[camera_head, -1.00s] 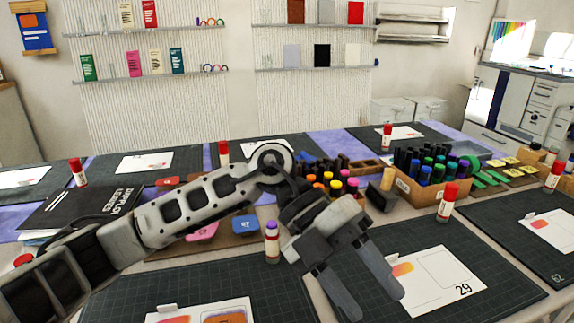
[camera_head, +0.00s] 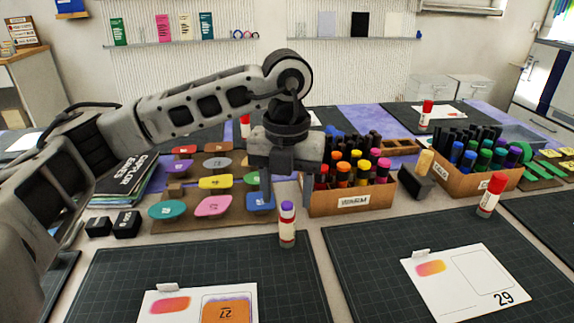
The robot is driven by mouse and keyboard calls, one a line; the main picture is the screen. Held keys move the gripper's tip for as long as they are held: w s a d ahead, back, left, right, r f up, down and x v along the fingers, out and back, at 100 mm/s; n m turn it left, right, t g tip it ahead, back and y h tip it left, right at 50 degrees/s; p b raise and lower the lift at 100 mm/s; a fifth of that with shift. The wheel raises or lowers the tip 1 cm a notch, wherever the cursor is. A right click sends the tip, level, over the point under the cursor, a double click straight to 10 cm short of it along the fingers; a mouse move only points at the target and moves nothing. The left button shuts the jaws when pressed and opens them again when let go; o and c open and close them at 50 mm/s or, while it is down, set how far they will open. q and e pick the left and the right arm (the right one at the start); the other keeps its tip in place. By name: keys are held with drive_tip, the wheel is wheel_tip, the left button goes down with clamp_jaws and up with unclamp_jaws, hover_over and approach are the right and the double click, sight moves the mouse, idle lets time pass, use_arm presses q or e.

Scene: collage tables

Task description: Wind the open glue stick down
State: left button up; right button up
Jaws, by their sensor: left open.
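A glue stick (camera_head: 287,226) with a purple top, a white body and a red band stands upright at the back edge of the near left cutting mat (camera_head: 200,262). It has no red cap, unlike the glue sticks around it. My left gripper (camera_head: 287,192) is open and empty, pointing down, its two fingers apart. In the picture its fingers are just above the purple top, one to each side. I cannot tell how far behind the stick they are. My right gripper is out of view.
A board of coloured pieces (camera_head: 212,183) lies to the left. A red-capped glue stick (camera_head: 491,195) stands to the right. The right mat (camera_head: 370,262) is mostly clear around its card (camera_head: 465,283).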

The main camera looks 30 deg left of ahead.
sight(287, 224)
use_arm(q)
wheel_tip(287, 224, down, 8)
drive_tip(key=shift+f, duration=0.1)
idle(0.4)
drive_tip(key=c, duration=1.1)
drive_tip(key=shift+o, duration=0.8)
